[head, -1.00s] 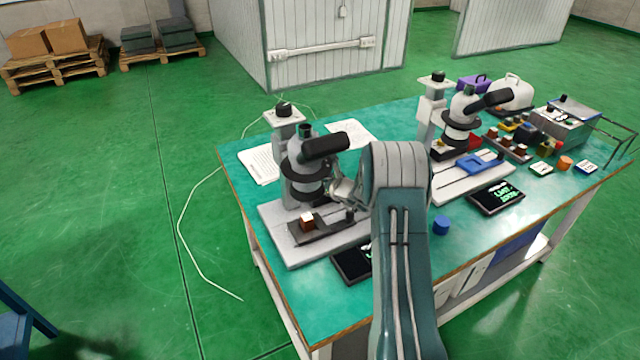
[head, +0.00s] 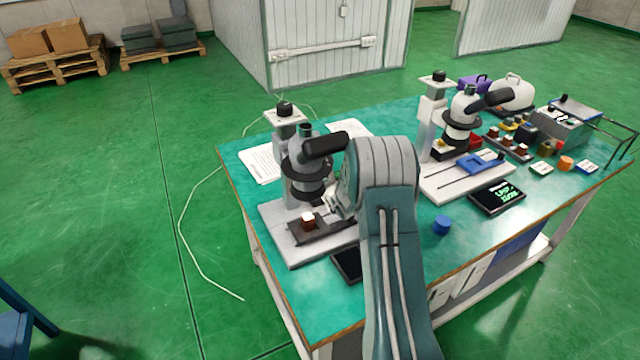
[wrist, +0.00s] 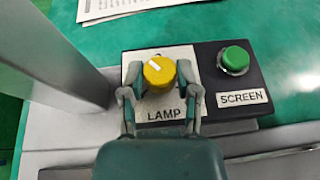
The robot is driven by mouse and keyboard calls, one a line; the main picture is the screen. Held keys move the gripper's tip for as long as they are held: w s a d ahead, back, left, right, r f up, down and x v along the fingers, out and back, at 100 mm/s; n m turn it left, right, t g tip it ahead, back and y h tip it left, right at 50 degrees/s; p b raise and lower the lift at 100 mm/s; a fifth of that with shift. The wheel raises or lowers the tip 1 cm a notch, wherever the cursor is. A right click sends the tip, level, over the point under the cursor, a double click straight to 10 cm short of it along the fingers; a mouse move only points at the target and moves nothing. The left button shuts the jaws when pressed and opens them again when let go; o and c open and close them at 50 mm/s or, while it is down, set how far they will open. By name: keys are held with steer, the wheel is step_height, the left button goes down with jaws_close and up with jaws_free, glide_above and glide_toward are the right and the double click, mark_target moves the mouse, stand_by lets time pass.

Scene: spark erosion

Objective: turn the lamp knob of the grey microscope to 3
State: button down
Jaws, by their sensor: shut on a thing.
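The yellow lamp knob (wrist: 159,71) sits on a pale plate marked LAMP (wrist: 165,114) in the wrist view. My gripper (wrist: 158,78) is shut on the knob, one finger at its left side and one at its right. A short white line on the knob points to the upper left. No numbers can be read around it. In the head view my gripper (head: 345,196) is at the right side of the left microscope (head: 305,160), which has a grey base (head: 282,240). My arm hides the knob there.
A green SCREEN button (wrist: 234,60) is just right of the knob. A brown block (head: 308,220) is on the left microscope's stage. A second microscope (head: 462,115), a dark display (head: 497,197) and a blue cylinder (head: 441,225) stand to the right. A microscope column (wrist: 62,50) rises at left.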

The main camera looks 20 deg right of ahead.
steer(key=shift+c, duration=1.6)
jaws_free()
steer(key=shift+w, duration=0.1)
steer(key=v, duration=1.2)
steer(key=shift+f, duration=0.15)
